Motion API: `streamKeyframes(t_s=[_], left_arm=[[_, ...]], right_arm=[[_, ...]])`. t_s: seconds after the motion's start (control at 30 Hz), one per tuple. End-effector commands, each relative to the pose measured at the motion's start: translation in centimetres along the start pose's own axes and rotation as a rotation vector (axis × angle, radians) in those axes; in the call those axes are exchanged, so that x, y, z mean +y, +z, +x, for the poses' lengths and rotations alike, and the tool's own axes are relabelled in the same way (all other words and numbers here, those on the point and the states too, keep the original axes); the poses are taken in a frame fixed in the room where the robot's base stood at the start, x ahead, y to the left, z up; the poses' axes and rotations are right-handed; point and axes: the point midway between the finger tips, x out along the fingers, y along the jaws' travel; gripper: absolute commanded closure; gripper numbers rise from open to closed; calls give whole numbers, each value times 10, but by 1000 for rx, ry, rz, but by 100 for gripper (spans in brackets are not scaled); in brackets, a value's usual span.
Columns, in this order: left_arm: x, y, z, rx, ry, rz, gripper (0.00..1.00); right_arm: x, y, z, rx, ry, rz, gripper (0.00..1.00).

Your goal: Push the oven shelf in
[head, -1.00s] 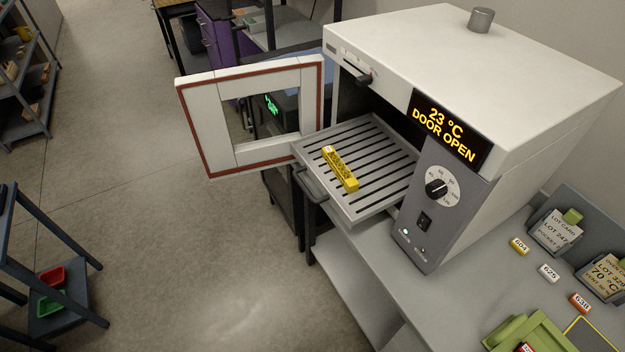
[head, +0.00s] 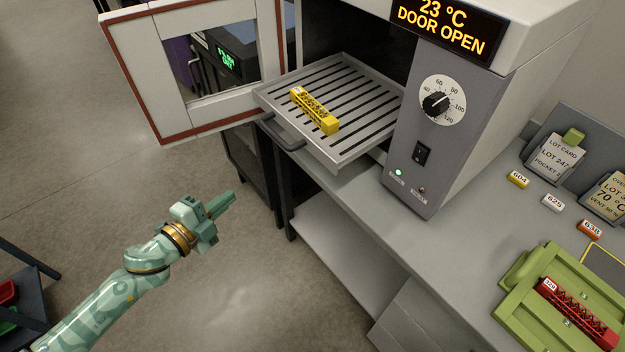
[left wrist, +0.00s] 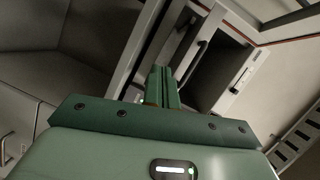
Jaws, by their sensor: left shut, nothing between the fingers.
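The oven shelf (head: 358,137) is a grey slatted tray sticking out of the open oven (head: 440,130). A dark handle (head: 282,137) is on its front edge. A yellow lattice specimen (head: 315,111) lies on the slats. The oven door (head: 150,70), white with a red-brown seal and a window, stands swung open to the left. My left gripper (head: 222,203) is shut and empty, in front of and below the shelf handle, apart from it. Its closed fingers also show in the left wrist view (left wrist: 162,88). My right gripper is not in view.
The oven display reads 23 °C, DOOR OPEN. On the bench to the right are a green tray (head: 518,299) with a red lattice specimen (head: 578,315), small numbered tags and lot cards (head: 553,155). Open floor lies left of the bench.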

Motion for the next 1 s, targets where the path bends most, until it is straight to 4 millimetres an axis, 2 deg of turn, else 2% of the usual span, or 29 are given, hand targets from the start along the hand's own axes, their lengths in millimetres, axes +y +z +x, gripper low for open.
streamKeyframes(t_s=[0.03,0.1,0.2,0.33,0.43,0.8,1.0], left_arm=[[-17,-34,1,105,-32,89,100],[-37,-72,-3,210,-68,175,100],[-51,-101,-6,292,-101,252,100],[-50,-106,0,310,-102,273,100],[-51,-110,14,309,-103,272,100],[-55,-134,88,306,-103,270,100],[-55,-142,116,305,-101,270,100]], right_arm=[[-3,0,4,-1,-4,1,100],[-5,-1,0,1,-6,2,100],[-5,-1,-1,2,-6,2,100],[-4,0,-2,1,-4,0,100],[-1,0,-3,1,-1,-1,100],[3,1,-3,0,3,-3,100],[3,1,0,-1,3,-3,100]])
